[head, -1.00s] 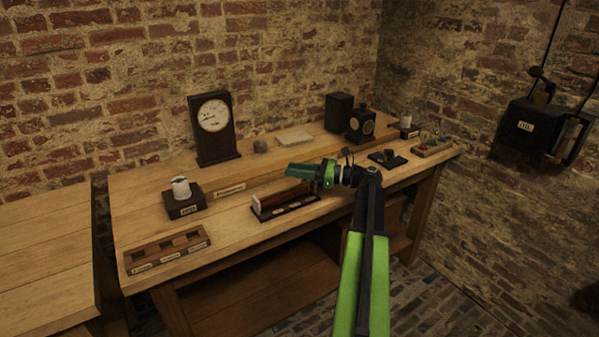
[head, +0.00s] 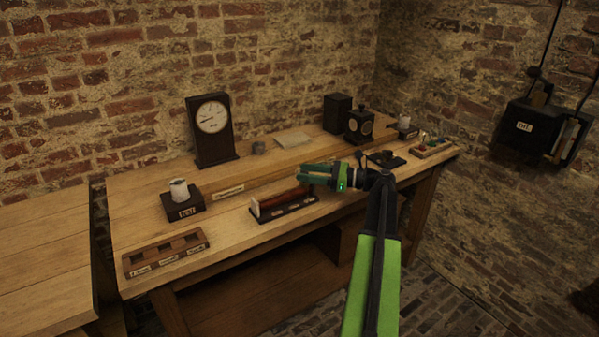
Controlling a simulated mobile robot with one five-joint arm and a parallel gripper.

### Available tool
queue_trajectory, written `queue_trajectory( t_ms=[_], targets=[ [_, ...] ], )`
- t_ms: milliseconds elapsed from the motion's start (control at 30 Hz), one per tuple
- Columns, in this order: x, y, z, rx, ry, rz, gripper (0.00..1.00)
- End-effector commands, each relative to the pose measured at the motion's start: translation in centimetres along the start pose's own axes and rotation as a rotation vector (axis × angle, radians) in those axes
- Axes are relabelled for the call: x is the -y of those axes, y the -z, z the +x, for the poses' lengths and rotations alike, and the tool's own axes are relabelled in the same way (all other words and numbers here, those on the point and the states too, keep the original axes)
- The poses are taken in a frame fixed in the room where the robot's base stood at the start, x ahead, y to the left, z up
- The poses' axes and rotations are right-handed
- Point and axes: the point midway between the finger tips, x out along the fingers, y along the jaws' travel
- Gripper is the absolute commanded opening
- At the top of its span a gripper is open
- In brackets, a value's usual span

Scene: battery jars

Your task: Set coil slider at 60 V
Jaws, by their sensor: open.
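The coil (head: 276,203) is a reddish-brown cylinder on a dark base with small pale labels, near the front edge of the bench in the head view. A pale end piece shows at its left end. The slider itself and the scale marks are too small to make out. My gripper (head: 304,174) is open and points left, at the coil's right end and seemingly just above it. I cannot tell whether it touches the coil. The dial meter (head: 212,117) stands in a dark case at the back; its reading is too small to tell.
On the bench (head: 140,200) are a dark block with a white jar (head: 180,192), a slotted wooden rack (head: 165,253) at front left, and dark boxes (head: 337,113) at back right. A small tray (head: 432,148) sits at the right end. A dark box (head: 530,127) hangs on the right wall.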

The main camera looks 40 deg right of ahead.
Motion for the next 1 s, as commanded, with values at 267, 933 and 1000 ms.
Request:
queue_trajectory(
  t_ms=[267,933,1000],
  targets=[
    [0.2,0.0,-8.2,0.000,0.006,0.000,0.47],
    [0.0,0.0,-14.0,0.000,0.004,0.000,0.47],
    [0.0,0.0,-14.0,0.000,0.004,0.000,0.47]
  ],
)
